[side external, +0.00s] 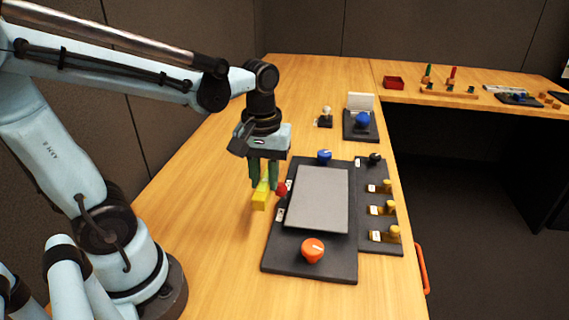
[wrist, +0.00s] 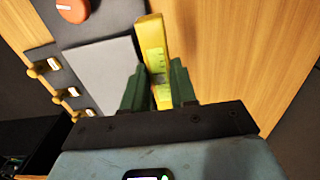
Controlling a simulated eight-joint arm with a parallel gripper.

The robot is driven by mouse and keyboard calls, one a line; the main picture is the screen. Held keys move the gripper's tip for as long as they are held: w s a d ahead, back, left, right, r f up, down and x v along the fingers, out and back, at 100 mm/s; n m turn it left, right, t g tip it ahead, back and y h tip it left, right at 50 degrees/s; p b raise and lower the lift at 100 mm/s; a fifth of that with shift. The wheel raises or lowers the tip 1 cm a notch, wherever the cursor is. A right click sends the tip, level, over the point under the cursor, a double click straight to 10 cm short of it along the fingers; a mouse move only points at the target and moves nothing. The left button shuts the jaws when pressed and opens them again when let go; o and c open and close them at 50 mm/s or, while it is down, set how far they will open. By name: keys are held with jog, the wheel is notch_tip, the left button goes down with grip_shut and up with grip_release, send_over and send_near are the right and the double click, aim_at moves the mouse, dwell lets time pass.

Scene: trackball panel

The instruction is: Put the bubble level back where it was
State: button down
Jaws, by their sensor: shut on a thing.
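The bubble level is a yellow bar with green windows. In the side view, the level (side external: 260,199) hangs down between the fingers of my gripper (side external: 264,184), just left of the dark panel. In the wrist view, the level (wrist: 154,42) runs away from between the two green fingers of my gripper (wrist: 157,82), alongside the panel's edge. My gripper is shut on it. The fingers hide part of the level. I cannot tell whether its lower end touches the table.
The dark panel (side external: 280,262) bears a grey plate (side external: 320,197), an orange knob (side external: 313,250), a blue knob (side external: 324,156) and a red knob (side external: 282,188). A strip with several yellow levers (side external: 391,232) adjoins it. Bare wooden table (side external: 215,225) lies to the left.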

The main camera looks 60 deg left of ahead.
jog(key=a+f, duration=0.2)
jog(key=a, duration=0.1)
jog(key=w+a+f, duration=0.1)
jog(key=a+f, duration=0.1)
jog(key=a, duration=0.2)
jog(key=a+f, duration=0.2)
jog(key=a, duration=0.1)
jog(key=shift+w+a+f, duration=0.15)
jog(key=shift+w, duration=0.05)
jog(key=shift+f, duration=1.95)
jog(key=shift+f, duration=0.15)
jog(key=c, duration=0.9)
grip_release()
notch_tip(320, 180, up, 12)
jog(key=d+m+t, duration=0.7)
jog(key=d+m, duration=0.2)
jog(key=d, duration=0.3)
jog(key=shift+d+r, duration=0.35)
jog(key=shift+d, duration=0.05)
